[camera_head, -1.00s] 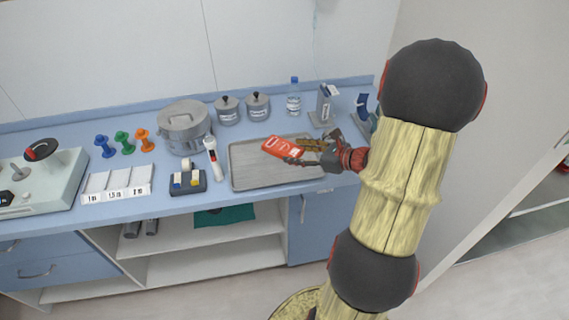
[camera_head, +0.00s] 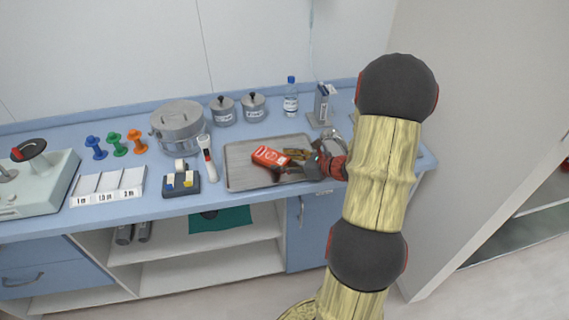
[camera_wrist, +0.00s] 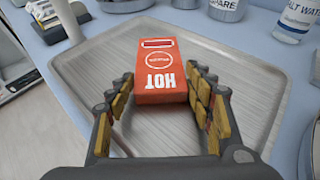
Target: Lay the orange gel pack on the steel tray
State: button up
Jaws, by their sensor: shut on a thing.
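The orange-red gel pack (camera_head: 268,156) is over the steel tray (camera_head: 238,182), within its outline. My gripper (camera_head: 290,162) is shut on the pack's near end, with one padded finger on each side, as the wrist view also shows (camera_wrist: 160,92). The pack looks roughly level and low over the tray floor. I cannot tell whether its underside touches the tray. The rest of the tray is bare.
Left of the tray are a white-and-red thermometer-like tool (camera_head: 207,160) and a dark block holder (camera_head: 181,182). Behind stand a steel pot (camera_head: 178,127), two lidded jars (camera_head: 223,111) and a bottle (camera_head: 291,97). A grey box stand (camera_head: 321,105) is at back right.

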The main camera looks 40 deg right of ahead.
jog(key=shift+f, duration=0.25)
jog(key=o, duration=1)
jog(key=shift+s, duration=0.1)
jog(key=o, duration=0.3)
jog(key=shift+f, duration=0.15)
jog(key=shift+o, duration=0.5)
